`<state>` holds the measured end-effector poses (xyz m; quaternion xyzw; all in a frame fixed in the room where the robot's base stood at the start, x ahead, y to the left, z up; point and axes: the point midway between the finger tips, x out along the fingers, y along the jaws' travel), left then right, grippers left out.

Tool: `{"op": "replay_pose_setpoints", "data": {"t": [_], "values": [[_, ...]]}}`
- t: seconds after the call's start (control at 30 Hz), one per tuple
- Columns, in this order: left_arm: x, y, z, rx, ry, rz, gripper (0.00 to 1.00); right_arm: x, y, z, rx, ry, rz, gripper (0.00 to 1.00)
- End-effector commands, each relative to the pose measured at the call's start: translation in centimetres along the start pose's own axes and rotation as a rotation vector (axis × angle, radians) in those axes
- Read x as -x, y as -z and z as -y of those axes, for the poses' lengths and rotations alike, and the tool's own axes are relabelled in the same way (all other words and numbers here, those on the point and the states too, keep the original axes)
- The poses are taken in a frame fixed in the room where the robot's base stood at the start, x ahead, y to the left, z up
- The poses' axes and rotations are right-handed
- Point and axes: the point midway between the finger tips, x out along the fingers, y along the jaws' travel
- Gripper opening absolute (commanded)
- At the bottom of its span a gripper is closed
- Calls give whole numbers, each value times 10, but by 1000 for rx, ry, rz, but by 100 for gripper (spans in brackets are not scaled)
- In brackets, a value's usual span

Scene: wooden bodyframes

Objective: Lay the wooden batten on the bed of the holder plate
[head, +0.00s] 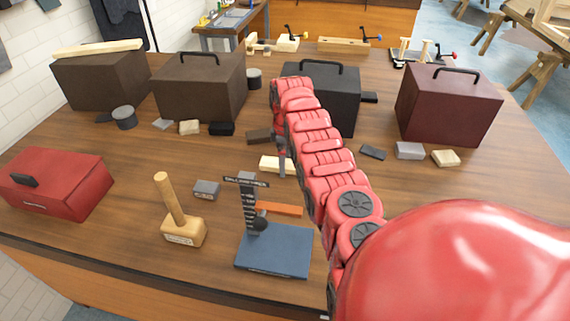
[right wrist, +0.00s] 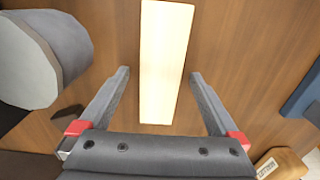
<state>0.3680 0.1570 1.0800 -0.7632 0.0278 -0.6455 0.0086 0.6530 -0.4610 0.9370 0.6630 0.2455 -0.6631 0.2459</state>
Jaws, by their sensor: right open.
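The pale wooden batten (head: 275,164) lies on the workbench below my right gripper (head: 282,160). In the right wrist view the batten (right wrist: 166,62) runs lengthwise between the spread fingers of the gripper (right wrist: 158,90), with a gap on each side. The gripper is open and empty. I cannot tell for certain which thing is the holder plate. Boards with clamps stand at the back, one wooden (head: 343,46) and one pale with uprights (head: 410,56). A blue plate (head: 273,252) with a scale post is at the front. My left gripper is out of view.
A wooden mallet (head: 183,232) stands left of the blue plate. A red toolbox (head: 56,182) is at the left. A black case (head: 330,92) and a maroon case (head: 447,105) stand behind. A grey cylinder (right wrist: 45,60) is close in the right wrist view.

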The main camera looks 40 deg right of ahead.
Motion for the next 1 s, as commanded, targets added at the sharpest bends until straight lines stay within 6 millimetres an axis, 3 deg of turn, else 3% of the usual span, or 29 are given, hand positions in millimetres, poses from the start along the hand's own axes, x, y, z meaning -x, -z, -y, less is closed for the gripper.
{"op": "replay_pose_setpoints", "data": {"t": [0.2,0.23,0.73,1.0], "values": [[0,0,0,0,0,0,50,-3,0,0,1,1,1,98],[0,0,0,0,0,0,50,-3,0,0,1,0,0,94],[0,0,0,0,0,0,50,-3,0,0,1,1,0,4],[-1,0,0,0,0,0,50,-2,0,0,0,0,0,0]]}}
